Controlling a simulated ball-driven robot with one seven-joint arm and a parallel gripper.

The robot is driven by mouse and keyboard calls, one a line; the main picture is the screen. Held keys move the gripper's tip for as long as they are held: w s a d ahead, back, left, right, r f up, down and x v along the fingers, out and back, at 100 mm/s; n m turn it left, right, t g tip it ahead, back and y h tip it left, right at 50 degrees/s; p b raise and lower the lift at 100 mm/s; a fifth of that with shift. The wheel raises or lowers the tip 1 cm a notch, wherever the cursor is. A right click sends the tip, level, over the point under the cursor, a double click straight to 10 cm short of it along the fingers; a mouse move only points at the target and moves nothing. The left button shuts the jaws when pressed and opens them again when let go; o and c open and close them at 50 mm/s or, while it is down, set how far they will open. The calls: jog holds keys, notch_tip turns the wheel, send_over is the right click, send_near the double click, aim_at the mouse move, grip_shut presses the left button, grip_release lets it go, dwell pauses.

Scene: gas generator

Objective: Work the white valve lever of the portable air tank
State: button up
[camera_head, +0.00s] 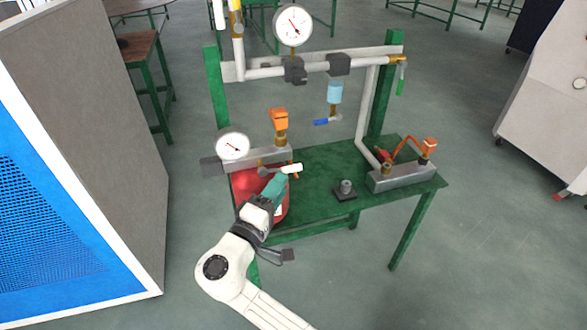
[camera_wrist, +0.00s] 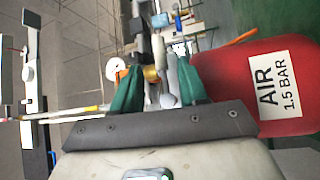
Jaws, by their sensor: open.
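The red air tank (camera_head: 246,182) stands at the left end of the green table, partly hidden behind my arm. In the wrist view the tank (camera_wrist: 262,85) fills the right side, with a label reading "AIR 1.5 BAR". The white valve lever (camera_head: 291,168) sticks out to the right above the tank. In the wrist view the lever (camera_wrist: 159,50) appears pale, between and beyond the fingertips. My gripper (camera_head: 282,178) is open, its teal fingers close below the lever. In the wrist view the fingers (camera_wrist: 160,72) stand apart on either side of it; contact cannot be told.
The green table (camera_head: 325,165) carries a pipe frame with a large gauge (camera_head: 293,25). A smaller gauge (camera_head: 233,146) and an orange part (camera_head: 279,119) sit close above the tank. A grey block (camera_head: 400,177) stands at the right. A large cabinet (camera_head: 100,120) rises at the left.

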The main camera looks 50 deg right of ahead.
aim_at(292, 166)
jog(key=x, duration=0.7)
grip_shut()
dwell(0.3)
